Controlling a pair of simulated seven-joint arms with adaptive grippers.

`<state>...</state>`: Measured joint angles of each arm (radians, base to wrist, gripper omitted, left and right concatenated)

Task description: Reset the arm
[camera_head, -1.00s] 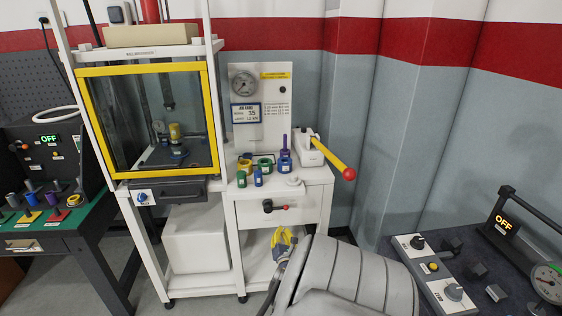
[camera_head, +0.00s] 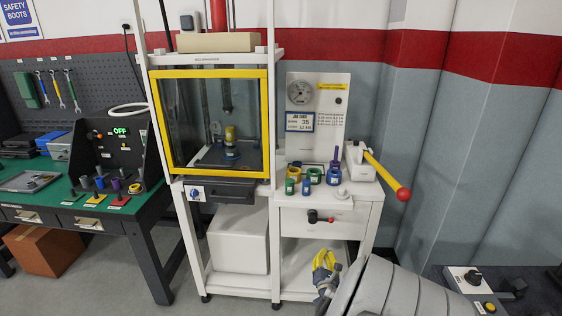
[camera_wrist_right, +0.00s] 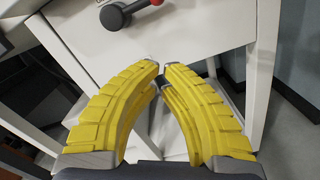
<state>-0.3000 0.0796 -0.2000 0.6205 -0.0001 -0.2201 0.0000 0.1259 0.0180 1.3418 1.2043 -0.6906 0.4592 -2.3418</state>
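My right gripper (camera_head: 326,262) is low in front of the white cart's lower shelf, below the drawer. In the right wrist view its two yellow fingers (camera_wrist_right: 160,68) curve inward and their tips nearly meet, with only a narrow gap and nothing visible between them. It is apart from the drawer handle (camera_head: 318,217), a dark knob with a red end, which also shows at the top of the right wrist view (camera_wrist_right: 122,12). My left gripper is out of view.
A yellow-framed chamber (camera_head: 212,122) stands left of the cart (camera_head: 340,262). A yellow lever with a red ball (camera_head: 403,194) juts out right of the cart top. Several coloured rings and plugs lie there. A green bench (camera_head: 55,208) is left; a switch box (camera_head: 470,283) is lower right.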

